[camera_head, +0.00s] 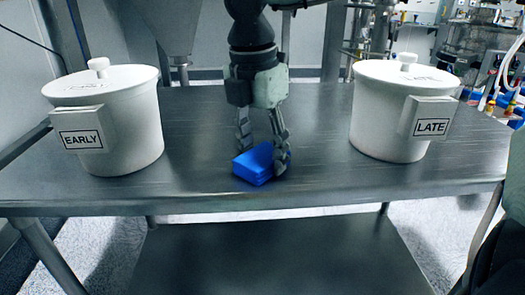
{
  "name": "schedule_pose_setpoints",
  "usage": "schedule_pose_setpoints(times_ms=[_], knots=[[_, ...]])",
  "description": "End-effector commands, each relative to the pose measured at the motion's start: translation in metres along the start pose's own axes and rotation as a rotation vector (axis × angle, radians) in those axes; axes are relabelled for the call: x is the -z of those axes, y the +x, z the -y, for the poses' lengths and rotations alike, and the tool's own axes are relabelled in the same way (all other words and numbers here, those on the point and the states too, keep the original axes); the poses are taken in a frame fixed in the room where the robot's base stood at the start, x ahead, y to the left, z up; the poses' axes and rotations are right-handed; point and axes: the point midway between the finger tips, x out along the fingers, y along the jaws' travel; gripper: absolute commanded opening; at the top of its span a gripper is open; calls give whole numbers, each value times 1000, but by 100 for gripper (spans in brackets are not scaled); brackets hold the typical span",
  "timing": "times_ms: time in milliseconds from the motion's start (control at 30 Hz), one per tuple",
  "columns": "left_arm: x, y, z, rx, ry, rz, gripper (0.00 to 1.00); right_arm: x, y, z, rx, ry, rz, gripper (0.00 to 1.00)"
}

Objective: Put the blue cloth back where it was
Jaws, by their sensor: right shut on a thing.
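The blue cloth (254,164) is a folded, block-like bundle near the front middle of the metal table. My right gripper (263,160) points down over it from the back, with its fingers on either side of the cloth, and is shut on it. The cloth is at or very near the table top; I cannot tell whether it touches. My left gripper is not in view.
A white lidded pot labelled EARLY (110,120) stands on the left of the metal table (320,185). A white lidded pot labelled LATE (385,115) stands on the right. The table between them is clear around the cloth.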

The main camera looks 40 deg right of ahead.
Motion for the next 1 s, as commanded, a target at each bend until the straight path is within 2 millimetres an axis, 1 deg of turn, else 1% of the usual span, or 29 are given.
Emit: schedule_pose_setpoints(times_ms=[33, 67, 200, 567, 600, 667, 767, 1000], knots=[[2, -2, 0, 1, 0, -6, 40, 0, 1, 0, -1, 0, 0, 24], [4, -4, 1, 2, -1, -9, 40, 0, 0, 0, 0, 0, 0, 54], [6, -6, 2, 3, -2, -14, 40, 0, 0, 0, 0, 0, 0, 71], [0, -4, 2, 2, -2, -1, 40, 0, -2, 0, 0, 0, 0, 71], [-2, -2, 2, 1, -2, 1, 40, 0, -3, 0, 0, 0, -1, 71], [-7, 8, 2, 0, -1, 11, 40, -1, -7, -1, -3, 0, 1, 71], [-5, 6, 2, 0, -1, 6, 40, -1, -26, -1, -6, 0, 3, 71], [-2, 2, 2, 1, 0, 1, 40, -1, -80, -1, -5, 1, 4, 71]])
